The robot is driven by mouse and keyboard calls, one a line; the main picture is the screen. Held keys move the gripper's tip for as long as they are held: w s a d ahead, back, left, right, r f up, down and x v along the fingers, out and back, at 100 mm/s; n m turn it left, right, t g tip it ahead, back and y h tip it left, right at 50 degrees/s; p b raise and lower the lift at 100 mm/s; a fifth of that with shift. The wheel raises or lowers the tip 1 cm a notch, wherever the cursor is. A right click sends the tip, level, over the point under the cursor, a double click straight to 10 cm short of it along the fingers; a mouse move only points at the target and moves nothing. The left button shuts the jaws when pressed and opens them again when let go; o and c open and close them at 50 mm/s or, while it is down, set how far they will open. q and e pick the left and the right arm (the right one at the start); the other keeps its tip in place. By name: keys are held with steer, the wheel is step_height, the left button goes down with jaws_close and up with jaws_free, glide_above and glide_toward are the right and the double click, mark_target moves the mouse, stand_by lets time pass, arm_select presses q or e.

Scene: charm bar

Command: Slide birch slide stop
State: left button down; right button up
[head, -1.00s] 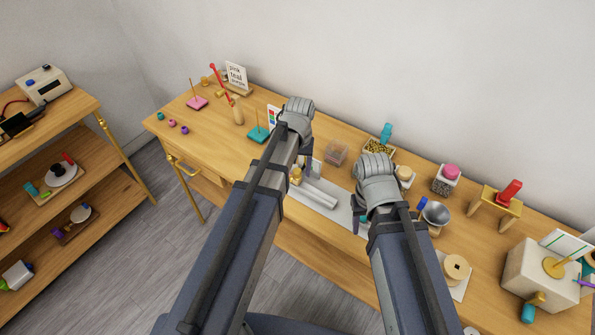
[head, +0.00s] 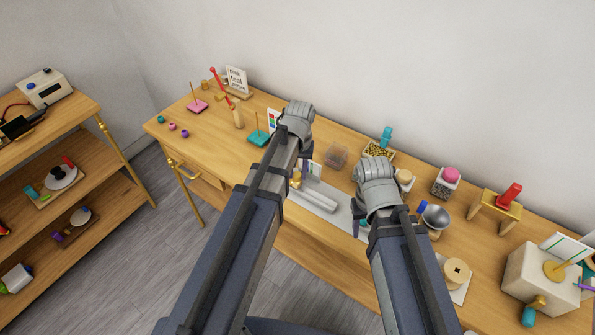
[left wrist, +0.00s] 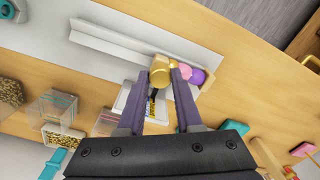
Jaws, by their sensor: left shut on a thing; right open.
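The birch slide stop (left wrist: 159,71) is a golden block on a pale grey channel rail (left wrist: 120,39), seen in the left wrist view. My left gripper (left wrist: 164,70) is shut on it, with one finger at each side. Pink and purple beads (left wrist: 192,74) lie just right of the right finger. In the head view the stop (head: 295,181) shows at the left end of the rail (head: 318,197), partly hidden by my left arm. My right gripper (head: 361,222) is open above the mat, right of the rail.
A clear box (head: 336,155) stands behind the rail. A teal peg stand (head: 258,136) is to its left. A metal funnel (head: 436,215) and a wooden spool (head: 456,271) stand to the right of my right gripper. Loose beads (head: 172,126) lie at the table's left end.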

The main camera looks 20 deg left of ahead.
stand_by(0.8)
arm_select(q)
steer(key=s+d, duration=0.1)
steer(key=d, duration=0.2)
steer(key=s+d, duration=0.1)
steer(key=d, duration=0.3)
steer(key=s+d, duration=0.2)
steer(key=d, duration=0.2)
steer(key=shift+d, duration=0.2)
steer(key=c, duration=0.6)
jaws_free()
step_height(320, 180, up, 8)
steer(key=p, duration=0.7)
steer(key=shift+f+p, duration=0.1)
steer(key=shift+p, duration=0.3)
arm_select(e)
step_height(320, 180, up, 8)
